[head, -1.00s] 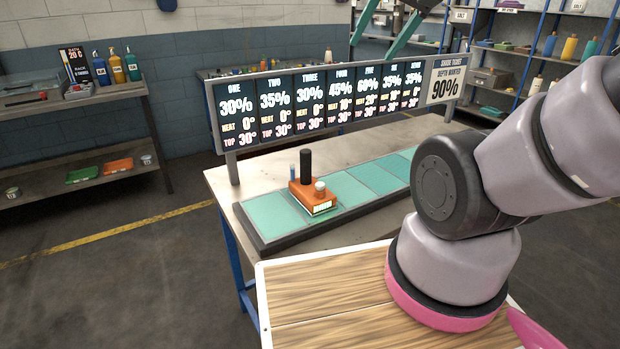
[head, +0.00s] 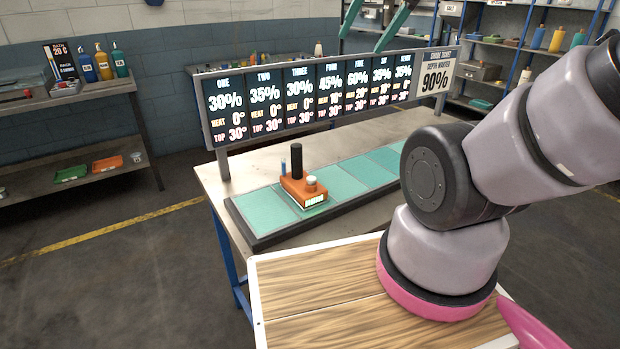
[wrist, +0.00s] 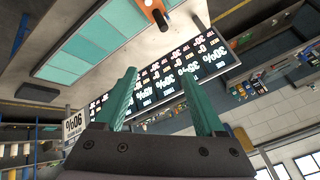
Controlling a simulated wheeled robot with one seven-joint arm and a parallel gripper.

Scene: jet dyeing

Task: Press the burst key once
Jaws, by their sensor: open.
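An orange control box (head: 304,192) sits on the teal panelled strip (head: 345,181) on the table. It carries a tall black post (head: 296,160), a thin blue post (head: 283,166) and a short pale knob (head: 311,182), with a lit readout on its front. No lettering tells me which is the burst key. In the wrist view my gripper (wrist: 160,76) is open, its two teal fingers apart with nothing between them. The box's black post (wrist: 160,20) shows at the top edge there, beyond the fingertips and apart from them. In the head view, teal fingers show at the top edge.
A wooden-topped surface (head: 320,297) lies in front. A shelf with bottles (head: 104,62) is at left.

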